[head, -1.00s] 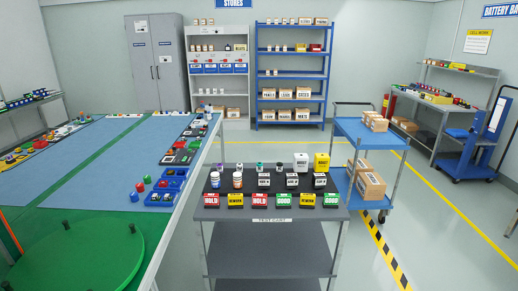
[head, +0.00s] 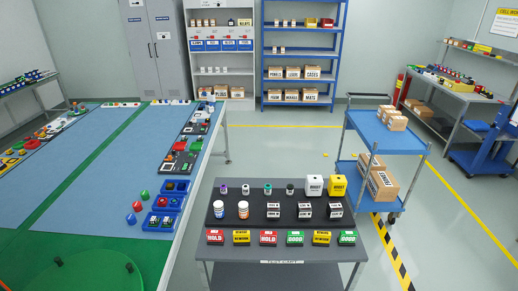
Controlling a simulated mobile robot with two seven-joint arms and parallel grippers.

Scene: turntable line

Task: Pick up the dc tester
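A grey test cart (head: 288,253) stands in front of me, seen in the head view. The labels on the small devices are too small to read, so I cannot tell which thing is the dc tester. Neither of my grippers is in view.
Red, yellow and green labelled boxes (head: 268,237) line the cart's front. A blue-topped turntable line (head: 100,160) with small trays lies left. A blue trolley (head: 372,132) with cartons stands right. Shelves are at the back; the floor between cart and shelves is mostly clear.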

